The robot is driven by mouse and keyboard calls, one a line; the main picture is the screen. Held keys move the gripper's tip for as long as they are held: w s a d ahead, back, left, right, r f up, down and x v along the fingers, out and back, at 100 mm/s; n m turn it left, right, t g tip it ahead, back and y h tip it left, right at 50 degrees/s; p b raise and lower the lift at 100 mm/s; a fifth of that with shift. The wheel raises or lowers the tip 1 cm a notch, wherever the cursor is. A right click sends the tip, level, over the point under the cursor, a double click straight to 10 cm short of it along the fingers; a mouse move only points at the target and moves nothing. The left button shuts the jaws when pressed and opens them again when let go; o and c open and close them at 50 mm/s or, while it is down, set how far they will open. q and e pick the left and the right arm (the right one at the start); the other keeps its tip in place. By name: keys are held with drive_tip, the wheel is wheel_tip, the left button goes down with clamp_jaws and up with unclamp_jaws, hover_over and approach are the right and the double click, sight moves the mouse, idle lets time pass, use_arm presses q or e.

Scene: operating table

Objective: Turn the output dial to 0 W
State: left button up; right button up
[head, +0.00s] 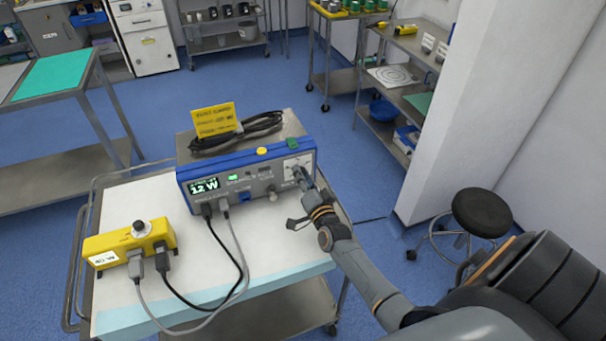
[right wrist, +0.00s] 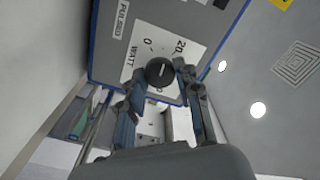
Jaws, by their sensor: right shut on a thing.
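The blue and grey power unit (head: 247,178) stands on the cart, and its display (head: 203,186) reads 12 W. The output dial (right wrist: 160,70) is a black round knob with a light pointer line on a white scale plate (right wrist: 190,38) marked WATT, 0 and 20. In the head view the plate (head: 298,161) is at the right end of the unit's front, with the dial partly hidden by my gripper. My right gripper (head: 303,182) is shut on the dial, its fingers on either side of the knob in the right wrist view (right wrist: 157,82). My left gripper is not in view.
A yellow box (head: 110,245) with a knob stands on the cart (head: 150,205) at left, cabled to the unit. A coiled black cable (head: 235,135) and yellow sign (head: 214,118) are on top of the unit. A stool (head: 480,212) stands at right.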

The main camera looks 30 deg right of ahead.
drive_tip(key=n+p, duration=0.1)
drive_tip(key=n, duration=0.2)
drive_tip(key=shift+n, duration=0.3)
drive_tip(key=shift+f+n, duration=0.1)
drive_tip(key=shift+n, duration=1.9)
drive_tip(key=o, duration=1.2)
drive_tip(key=shift+c, duration=0.2)
drive_tip(key=shift+s, duration=0.15)
drive_tip(key=v, duration=1.1)
drive_tip(key=shift+s+a, duration=0.1)
drive_tip(key=shift+s, duration=0.25)
drive_tip(key=shift+a, duration=0.1)
